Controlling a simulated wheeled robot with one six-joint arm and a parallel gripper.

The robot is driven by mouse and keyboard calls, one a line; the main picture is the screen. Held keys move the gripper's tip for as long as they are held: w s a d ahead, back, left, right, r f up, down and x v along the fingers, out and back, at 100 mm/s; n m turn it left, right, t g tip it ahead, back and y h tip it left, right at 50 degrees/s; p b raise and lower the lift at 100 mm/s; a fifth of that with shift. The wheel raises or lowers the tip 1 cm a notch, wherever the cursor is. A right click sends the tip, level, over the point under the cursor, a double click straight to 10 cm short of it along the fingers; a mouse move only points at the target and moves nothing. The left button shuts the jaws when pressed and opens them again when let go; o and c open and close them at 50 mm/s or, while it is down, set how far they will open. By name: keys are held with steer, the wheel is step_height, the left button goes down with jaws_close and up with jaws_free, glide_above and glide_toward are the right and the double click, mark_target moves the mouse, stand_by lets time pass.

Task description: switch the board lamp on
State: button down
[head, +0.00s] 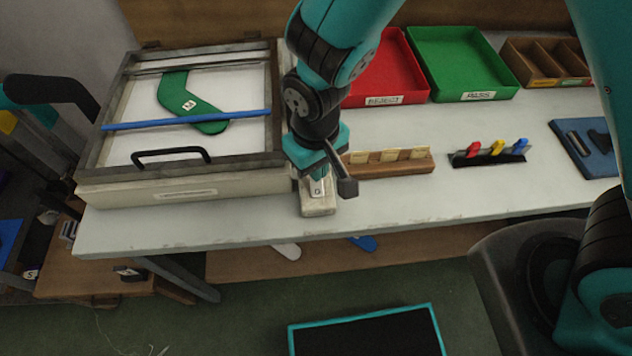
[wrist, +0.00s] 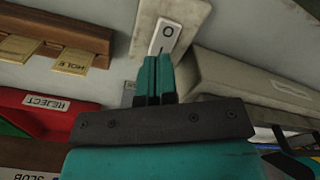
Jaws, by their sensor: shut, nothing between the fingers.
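The board box (head: 180,185) is at the left of the table, with a white panel in a grey frame. A green sock (head: 190,108) marked with a small label lies on the panel, under a blue bar (head: 185,119). I cannot tell whether the panel is lit. A pale switch block (head: 318,208) stands at the table's front edge, right of the box.
A wooden rack with tags (head: 390,166) is just right of my gripper. A red reject tray (head: 385,75) and a green pass tray (head: 460,60) stand behind. A holder with coloured clips (head: 490,157) is farther right. The front right tabletop is clear.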

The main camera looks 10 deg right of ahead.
steer(key=shift+f+b, duration=0.65)
steer(key=shift+f, duration=0.35)
steer(key=shift+r, duration=0.15)
step_height(320, 180, up, 7)
steer(key=p, duration=0.6)
stand_by(0.3)
stand_by(0.5)
steer(key=shift+r, duration=0.3)
steer(key=s+d+r+y, duration=0.1)
steer(key=s+d+r, duration=0.2)
steer(key=r, duration=0.4)
steer(key=s+d+r+n+y, duration=0.1)
steer(key=s+d+r, duration=0.2)
steer(key=r, duration=0.4)
steer(key=s+d+r+y, duration=0.2)
steer(key=s+d+r, duration=0.2)
steer(key=r, duration=0.3)
steer(key=shift+s+r, duration=0.2)
steer(key=shift+r, duration=0.2)
